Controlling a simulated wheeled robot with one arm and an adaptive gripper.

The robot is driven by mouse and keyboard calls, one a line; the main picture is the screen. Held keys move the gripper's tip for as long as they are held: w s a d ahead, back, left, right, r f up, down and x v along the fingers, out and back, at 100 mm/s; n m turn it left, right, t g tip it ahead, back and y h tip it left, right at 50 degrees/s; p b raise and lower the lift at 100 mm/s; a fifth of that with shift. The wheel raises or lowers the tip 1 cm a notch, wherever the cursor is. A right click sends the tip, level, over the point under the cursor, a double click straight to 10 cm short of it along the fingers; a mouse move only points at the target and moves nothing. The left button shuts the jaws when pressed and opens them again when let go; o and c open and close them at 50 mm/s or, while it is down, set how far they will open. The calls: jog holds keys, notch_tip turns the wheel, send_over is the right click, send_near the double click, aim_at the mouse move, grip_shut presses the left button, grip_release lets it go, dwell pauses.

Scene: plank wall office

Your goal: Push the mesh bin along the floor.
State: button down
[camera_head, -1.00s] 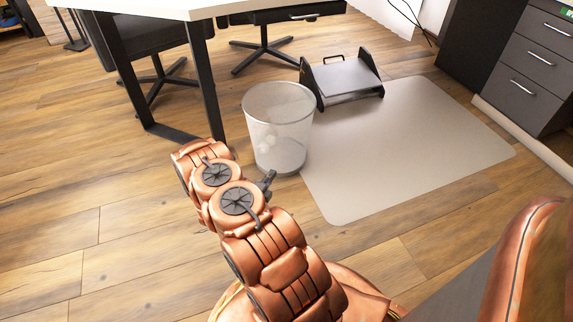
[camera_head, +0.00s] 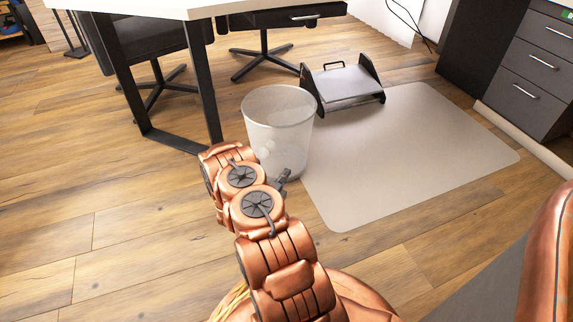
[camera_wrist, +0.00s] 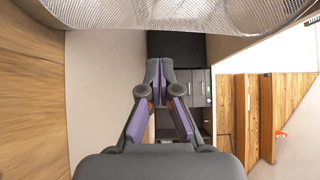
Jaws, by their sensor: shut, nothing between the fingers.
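The mesh bin (camera_head: 279,122) is a pale, see-through, tapered basket. It stands upright on the floor at the left edge of the grey mat (camera_head: 400,160). My gripper (camera_head: 286,176) is low at the near side of the bin; mostly my copper arm shows, and part of the bin's lower left is hidden behind it. In the wrist view my gripper (camera_wrist: 160,82) has its fingertips together with nothing between them. The bin's mesh side (camera_wrist: 170,14) fills the top of that view, close to the fingers. I cannot tell whether they touch.
A desk with black legs (camera_head: 210,85) is at the back left. A dark drawer cabinet (camera_head: 530,85) is at the right. The wooden floor at left is clear.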

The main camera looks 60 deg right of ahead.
aim_at(290, 156)
jog(key=shift+w+d+b, duration=0.6)
jog(key=shift+d+b, duration=0.1)
jog(key=shift+d, duration=0.3)
jog(key=shift+w+d+b, duration=0.65)
jog(key=shift+d, duration=0.4)
jog(key=shift+w+d+b, duration=0.6)
jog(key=shift+d+b, duration=0.1)
jog(key=shift+d, duration=0.3)
jog(key=shift+w+p, duration=0.15)
jog(key=shift+p, duration=0.15)
